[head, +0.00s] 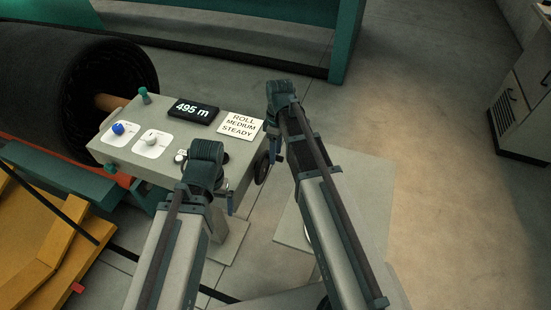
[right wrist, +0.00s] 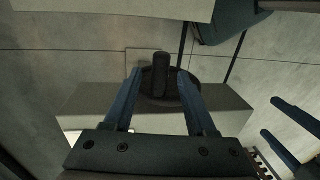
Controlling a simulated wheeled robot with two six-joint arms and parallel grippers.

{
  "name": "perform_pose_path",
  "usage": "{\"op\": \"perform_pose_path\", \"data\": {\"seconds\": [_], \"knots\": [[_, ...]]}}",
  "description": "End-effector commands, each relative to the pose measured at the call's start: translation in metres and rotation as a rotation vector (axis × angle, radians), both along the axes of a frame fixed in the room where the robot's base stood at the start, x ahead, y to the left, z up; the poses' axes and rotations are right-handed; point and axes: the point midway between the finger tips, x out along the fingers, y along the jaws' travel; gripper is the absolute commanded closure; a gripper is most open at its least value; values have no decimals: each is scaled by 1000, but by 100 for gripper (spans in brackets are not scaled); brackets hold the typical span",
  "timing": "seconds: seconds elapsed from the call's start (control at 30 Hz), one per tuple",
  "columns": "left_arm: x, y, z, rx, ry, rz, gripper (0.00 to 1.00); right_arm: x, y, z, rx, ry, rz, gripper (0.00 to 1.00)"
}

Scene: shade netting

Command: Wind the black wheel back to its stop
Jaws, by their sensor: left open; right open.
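The black wheel (head: 262,168) is mounted on the right end of the grey console, partly hidden by my right arm in the head view. In the right wrist view the wheel (right wrist: 153,91) lies ahead, with its upright black handle (right wrist: 161,66) between my open fingers. My right gripper (right wrist: 160,74) is open around the handle; I cannot tell whether either finger touches it. My left gripper (right wrist: 270,117) is open and empty at the right of the right wrist view, near the console's front edge.
The console (head: 180,172) carries a display reading 495 m (head: 193,110), a card reading ROLL MEDIUM STEADY (head: 240,125), a blue knob (head: 118,128) and a white knob (head: 151,141). A large black roll (head: 75,70) is at left. Floor at right is clear.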

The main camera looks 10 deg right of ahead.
Motion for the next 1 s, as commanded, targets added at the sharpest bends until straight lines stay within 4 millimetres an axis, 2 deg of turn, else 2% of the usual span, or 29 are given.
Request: {"op": "perform_pose_path", "data": {"seconds": [0.3,0.37,0.63,0.87,1.0], "knots": [[0,0,-3,0,0,0,0,-1,0,-3,0,0,0,43],[0,0,-3,0,0,0,0,-1,0,-3,0,0,0,52],[0,0,-3,0,0,0,0,0,0,-3,0,0,0,100],[0,0,-3,0,0,0,0,-2,1,-3,-3,-5,1,100],[0,0,1,0,0,0,0,-15,6,-1,-61,-86,4,100]]}}
